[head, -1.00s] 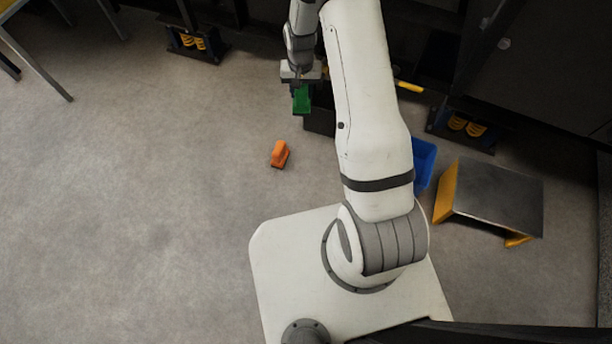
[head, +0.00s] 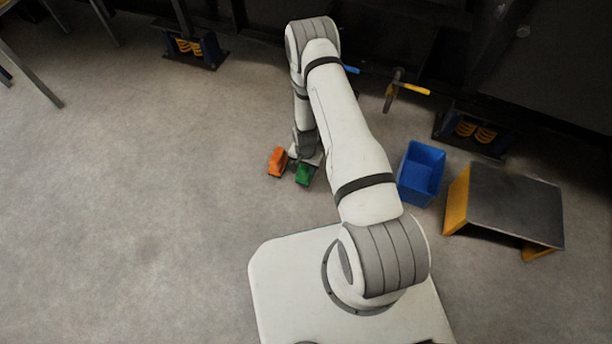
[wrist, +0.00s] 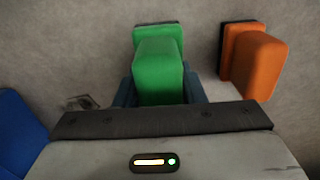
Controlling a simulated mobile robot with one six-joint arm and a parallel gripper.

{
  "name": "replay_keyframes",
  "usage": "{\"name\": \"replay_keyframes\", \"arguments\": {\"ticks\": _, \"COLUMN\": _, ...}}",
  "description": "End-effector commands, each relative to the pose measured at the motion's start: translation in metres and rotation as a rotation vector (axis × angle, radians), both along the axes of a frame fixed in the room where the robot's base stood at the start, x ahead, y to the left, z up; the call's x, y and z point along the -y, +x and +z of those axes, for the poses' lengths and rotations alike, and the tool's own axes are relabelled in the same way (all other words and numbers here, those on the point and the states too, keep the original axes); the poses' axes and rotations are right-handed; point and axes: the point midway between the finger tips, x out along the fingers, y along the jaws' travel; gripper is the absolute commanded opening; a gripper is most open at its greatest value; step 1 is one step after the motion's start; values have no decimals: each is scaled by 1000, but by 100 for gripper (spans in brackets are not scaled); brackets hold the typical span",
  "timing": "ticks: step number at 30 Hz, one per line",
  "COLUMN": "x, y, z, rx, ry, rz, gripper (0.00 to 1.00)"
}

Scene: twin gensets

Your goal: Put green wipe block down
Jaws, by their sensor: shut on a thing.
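The green wipe block (head: 304,175) is at floor level in the head view, at the end of my lowered arm. In the wrist view the green wipe block (wrist: 158,66) stands between the fingers of my gripper (wrist: 160,90). My gripper is shut on it. The block's lower part against the fingers is hidden by the gripper body. I cannot tell whether its base touches the floor.
An orange block (head: 277,162) stands on the floor just left of the green one; it also shows in the wrist view (wrist: 258,62). A blue bin (head: 422,172) and a dark-topped step (head: 515,205) stand to the right. The floor at left is clear.

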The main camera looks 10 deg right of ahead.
Motion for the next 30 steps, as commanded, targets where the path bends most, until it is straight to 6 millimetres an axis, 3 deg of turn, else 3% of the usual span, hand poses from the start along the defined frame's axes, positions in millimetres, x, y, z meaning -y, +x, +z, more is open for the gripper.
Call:
{"name": "replay_keyframes", "arguments": {"ticks": 10, "x": 0, "y": 0, "z": -45, "rx": 0, "ry": 0, "rz": 1, "gripper": 15}}
{"name": "replay_keyframes", "arguments": {"ticks": 22, "x": -1, "y": 1, "z": -50, "rx": 1, "ry": 0, "rz": 2, "gripper": 15}}
{"name": "replay_keyframes", "arguments": {"ticks": 23, "x": -1, "y": 0, "z": -49, "rx": 1, "ry": 1, "rz": 2, "gripper": 38}}
{"name": "replay_keyframes", "arguments": {"ticks": 30, "x": -1, "y": 0, "z": -48, "rx": 1, "ry": 1, "rz": 3, "gripper": 58}}
